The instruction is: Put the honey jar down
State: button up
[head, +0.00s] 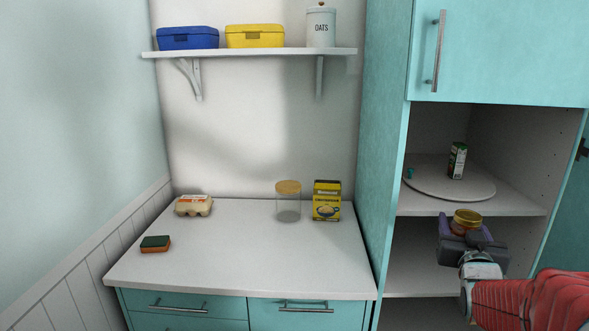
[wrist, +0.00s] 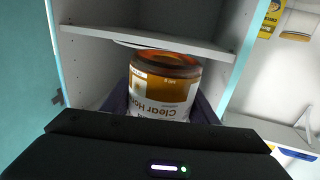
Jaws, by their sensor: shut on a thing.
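The honey jar (head: 467,220) has a gold lid and is held in my gripper (head: 466,228) in front of the open cupboard, near the height of its middle shelf. In the wrist view the jar (wrist: 162,88) shows a white and amber label reading "Clear Ho…", upside down in the picture, between the dark jaws. My gripper (wrist: 160,112) is shut on the jar. The jar's lower part is hidden in the head view by the gripper.
The cupboard's middle shelf (head: 520,203) bears a round turntable (head: 425,184) with a small carton (head: 457,160). The counter (head: 240,250) at left holds an egg box (head: 194,205), a sponge (head: 155,244), a glass jar (head: 288,205) and a yellow box (head: 327,200). Its front middle is clear.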

jog(key=w+a+f+n+y, duration=0.1)
jog(key=w+a+f+y, duration=0.1)
jog(key=a+f, duration=0.6)
jog(key=w+a+f+n+t+y, duration=0.1)
jog(key=w+a+f, duration=0.3)
jog(key=a+f, duration=0.4)
jog(key=w+a+f+n+y, duration=0.2)
jog(key=w+a+f+y, duration=0.1)
jog(key=a+f, duration=0.5)
jog(key=shift+w+a+y, duration=0.2)
jog(key=shift+a, duration=0.7)
jog(key=shift+w+a+y, duration=0.2)
jog(key=shift+a, duration=0.65)
jog(key=s+r, duration=0.1)
jog(key=s, duration=0.2)
jog(key=s+r, duration=0.1)
jog(key=s, duration=0.1)
jog(key=shift+r, duration=0.3)
jog(key=shift+r, duration=0.1)
notch_tip(320, 180, up, 10)
jog(key=w+m+h, duration=0.2)
jog(key=m+h, duration=0.1)
jog(key=h, duration=0.2)
jog(key=shift+w, duration=0.25)
